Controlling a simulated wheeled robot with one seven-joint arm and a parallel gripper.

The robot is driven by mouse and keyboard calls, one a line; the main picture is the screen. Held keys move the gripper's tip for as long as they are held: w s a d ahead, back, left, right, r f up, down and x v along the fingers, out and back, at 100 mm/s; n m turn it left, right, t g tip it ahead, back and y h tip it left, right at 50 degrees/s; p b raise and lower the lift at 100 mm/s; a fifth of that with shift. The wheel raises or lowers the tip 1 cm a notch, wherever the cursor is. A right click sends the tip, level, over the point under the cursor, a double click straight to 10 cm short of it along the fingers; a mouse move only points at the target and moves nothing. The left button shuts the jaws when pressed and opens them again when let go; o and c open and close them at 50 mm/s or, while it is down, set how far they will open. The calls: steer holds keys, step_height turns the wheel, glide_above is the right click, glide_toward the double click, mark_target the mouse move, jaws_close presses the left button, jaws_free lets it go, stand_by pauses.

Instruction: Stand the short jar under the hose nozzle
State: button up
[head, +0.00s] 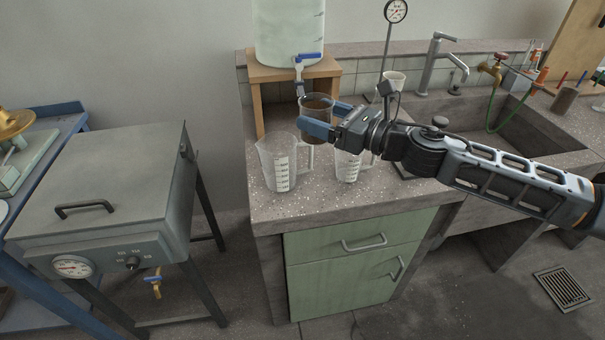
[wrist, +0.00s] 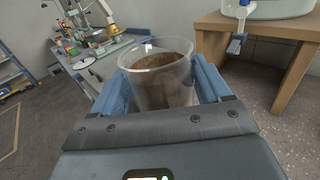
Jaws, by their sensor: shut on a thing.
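My gripper (head: 320,116) is shut on a short clear jar (head: 316,104) with brown contents in its lower part. The jar is upright, held between the blue fingers in front of the wooden stand; it also shows in the wrist view (wrist: 158,82). I cannot tell how far its base is above the bench. A green hose (head: 491,112) hangs from the brass tap (head: 492,67) into the sink at the right, well away from my gripper.
A clear measuring jug (head: 272,163) and a second jug (head: 347,168), partly behind my gripper, stand on the bench (head: 310,207). A water tank (head: 290,25) with a blue-handled tap sits on the wooden stand (head: 258,100).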

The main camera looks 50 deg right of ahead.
steer(key=shift+w+d, duration=0.15)
steer(key=shift+d, duration=0.05)
step_height(320, 180, down, 18)
steer(key=shift+d+r+b, duration=0.1)
steer(key=shift+r+b, duration=0.15)
steer(key=shift+b, duration=0.4)
steer(key=shift+f, duration=0.15)
steer(key=o, duration=1.1)
